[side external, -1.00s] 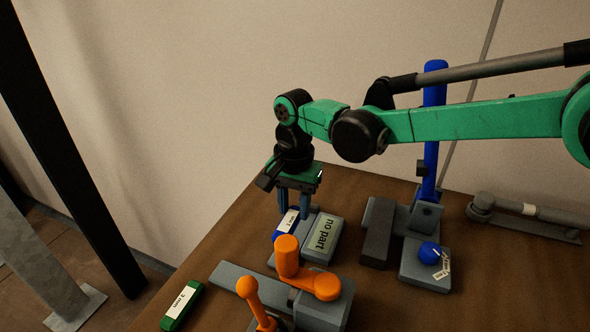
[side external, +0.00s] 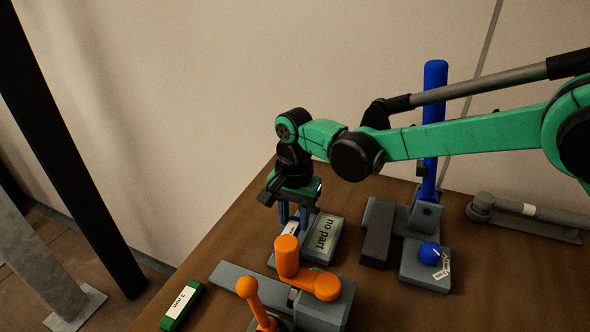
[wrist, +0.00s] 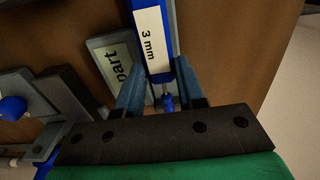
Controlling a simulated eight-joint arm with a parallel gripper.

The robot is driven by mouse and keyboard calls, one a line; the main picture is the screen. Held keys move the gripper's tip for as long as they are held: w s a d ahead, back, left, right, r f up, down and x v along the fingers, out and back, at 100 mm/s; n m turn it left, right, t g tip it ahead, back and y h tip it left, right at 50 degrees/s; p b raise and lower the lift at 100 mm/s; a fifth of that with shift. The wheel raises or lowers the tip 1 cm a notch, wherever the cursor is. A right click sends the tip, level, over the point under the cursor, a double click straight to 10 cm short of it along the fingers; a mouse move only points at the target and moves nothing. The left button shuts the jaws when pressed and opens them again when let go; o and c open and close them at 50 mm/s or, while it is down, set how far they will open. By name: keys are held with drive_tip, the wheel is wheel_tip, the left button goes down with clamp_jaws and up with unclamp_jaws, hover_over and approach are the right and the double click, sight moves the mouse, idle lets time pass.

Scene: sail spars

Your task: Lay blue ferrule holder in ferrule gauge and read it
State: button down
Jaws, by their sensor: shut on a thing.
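The blue ferrule holder (wrist: 152,60) carries a white label reading "3 mm" in the wrist view. My gripper (wrist: 161,92) is shut on it, one finger on each side. In the side view my gripper (side external: 293,216) points down at the ferrule gauge, and only a little of the holder (side external: 291,230) shows between the fingers and the orange parts. The gauge's display (side external: 322,238) reads "no part" and lies just right of the holder. The holder is low at the gauge's left part; I cannot tell whether it touches the bed.
A grey fixture with an orange lever (side external: 288,258) and an orange knob (side external: 247,288) stands in front. A green holder labelled 3 mm (side external: 182,306) lies at the front left. A grey stand with a blue post (side external: 434,130) and blue ball (side external: 429,252) is to the right.

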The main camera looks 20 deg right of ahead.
drive_tip(key=shift+f, duration=1.1)
drive_tip(key=shift+c, duration=2.3)
unclamp_jaws()
drive_tip(key=shift+c, duration=0.7)
drive_tip(key=shift+r, duration=3.5)
drive_tip(key=shift+r, duration=0.1)
